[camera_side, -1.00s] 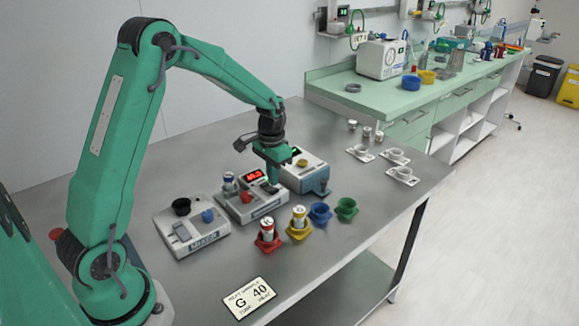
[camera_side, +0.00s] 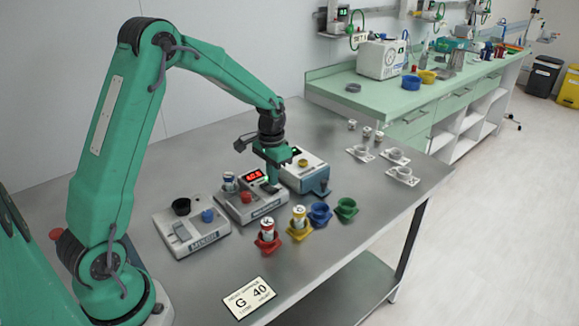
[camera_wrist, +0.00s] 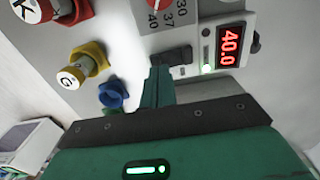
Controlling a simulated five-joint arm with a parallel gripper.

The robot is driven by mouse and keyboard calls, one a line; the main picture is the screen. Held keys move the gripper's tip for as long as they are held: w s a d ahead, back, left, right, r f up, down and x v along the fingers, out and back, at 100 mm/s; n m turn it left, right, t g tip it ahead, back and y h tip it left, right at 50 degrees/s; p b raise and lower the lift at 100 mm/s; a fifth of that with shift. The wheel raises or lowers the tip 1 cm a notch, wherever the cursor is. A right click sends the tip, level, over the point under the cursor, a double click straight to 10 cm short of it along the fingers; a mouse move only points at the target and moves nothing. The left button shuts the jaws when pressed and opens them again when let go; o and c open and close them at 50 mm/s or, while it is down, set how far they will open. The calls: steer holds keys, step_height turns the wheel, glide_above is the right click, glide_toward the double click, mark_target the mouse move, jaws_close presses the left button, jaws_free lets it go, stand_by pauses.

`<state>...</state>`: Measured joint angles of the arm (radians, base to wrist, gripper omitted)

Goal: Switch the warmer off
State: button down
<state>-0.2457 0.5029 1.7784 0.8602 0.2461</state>
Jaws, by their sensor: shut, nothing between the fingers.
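The warmer (camera_side: 240,212) is a pale box on the steel table, with a red lit display (camera_side: 253,176), a red knob (camera_side: 246,197) and a vial in its top. In the wrist view the display (camera_wrist: 231,40) reads 40.0. A green light (camera_wrist: 207,68) glows beside the dark rocker switch (camera_wrist: 178,56). My gripper (camera_side: 272,182) is shut and empty, pointing down over the warmer's right part. In the wrist view its fingertips (camera_wrist: 159,72) are right at the switch and hide part of it; I cannot tell whether they touch.
A mixer (camera_side: 195,240) stands left of the warmer and a blue-grey device (camera_side: 308,178) stands right, close to my gripper. Red (camera_side: 267,248), yellow (camera_side: 298,234), blue (camera_side: 320,219) and green (camera_side: 346,212) holders stand in front. A "G 40" card (camera_side: 249,298) lies at the front edge.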

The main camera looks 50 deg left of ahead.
mark_target(273, 190)
steer(key=shift+f, duration=0.95)
stand_by(0.9)
steer(key=shift+r, duration=3.5)
steer(key=s+d+r+t, duration=0.3)
steer(key=s+d+r, duration=0.4)
steer(key=s+r, duration=0.35)
steer(key=s+d+r+t, duration=0.2)
steer(key=s+d, duration=0.2)
steer(key=s, duration=0.8)
steer(key=shift+s+d+t, duration=0.15)
steer(key=shift+t, duration=0.15)
